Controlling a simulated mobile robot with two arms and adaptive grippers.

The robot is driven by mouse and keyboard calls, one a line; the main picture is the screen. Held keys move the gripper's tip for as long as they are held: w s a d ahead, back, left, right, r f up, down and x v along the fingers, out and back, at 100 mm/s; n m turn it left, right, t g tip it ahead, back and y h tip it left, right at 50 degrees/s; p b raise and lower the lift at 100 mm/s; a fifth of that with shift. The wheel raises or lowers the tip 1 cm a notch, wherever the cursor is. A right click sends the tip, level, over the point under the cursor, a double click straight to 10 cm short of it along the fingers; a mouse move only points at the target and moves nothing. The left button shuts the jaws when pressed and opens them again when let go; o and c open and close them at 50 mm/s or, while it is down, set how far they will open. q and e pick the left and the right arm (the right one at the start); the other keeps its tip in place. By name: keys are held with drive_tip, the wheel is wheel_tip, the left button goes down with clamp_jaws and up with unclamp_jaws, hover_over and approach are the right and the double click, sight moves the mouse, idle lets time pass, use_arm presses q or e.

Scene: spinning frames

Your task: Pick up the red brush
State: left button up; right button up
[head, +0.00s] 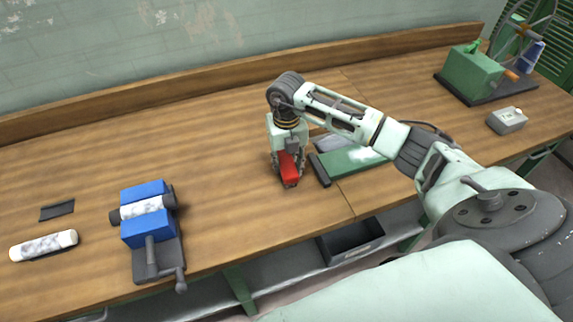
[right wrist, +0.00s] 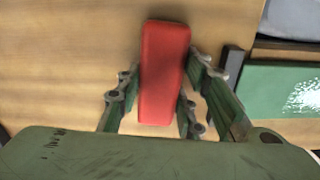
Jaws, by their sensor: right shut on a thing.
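The red brush (head: 289,168) is at the middle of the wooden table in the head view. My right gripper (head: 287,172) points down over it and is shut on it, with a finger on each side. In the right wrist view the brush (right wrist: 163,72) shows as a red block between the fingers of my right gripper (right wrist: 163,95). Its underside is hidden, and I cannot tell whether it touches the table. My left gripper is not in view.
A blue vise (head: 146,190) holds a white roll at the left, with a white cylinder (head: 43,246) beside it. A green board (head: 350,160) lies right of the brush. A green machine with a wheel (head: 470,72) and a small grey box (head: 507,120) stand at the far right.

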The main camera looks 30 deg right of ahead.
sight(286, 161)
drive_tip(key=shift+r, duration=0.1)
drive_tip(key=shift+r+b, duration=0.35)
drive_tip(key=shift+r, duration=0.15)
wheel_tip(286, 161, up, 3)
drive_tip(key=shift+w+f+b, duration=0.1)
drive_tip(key=shift+f+b, duration=0.1)
drive_tip(key=shift+b, duration=0.55)
drive_tip(key=s+d+r+b, duration=0.3)
drive_tip(key=s+d+r, duration=0.2)
drive_tip(key=s, duration=0.5)
drive_tip(key=shift+s+r+b, duration=0.3)
drive_tip(key=shift+s+r, duration=0.05)
drive_tip(key=shift+r, duration=0.8)
drive_tip(key=shift+d, duration=0.1)
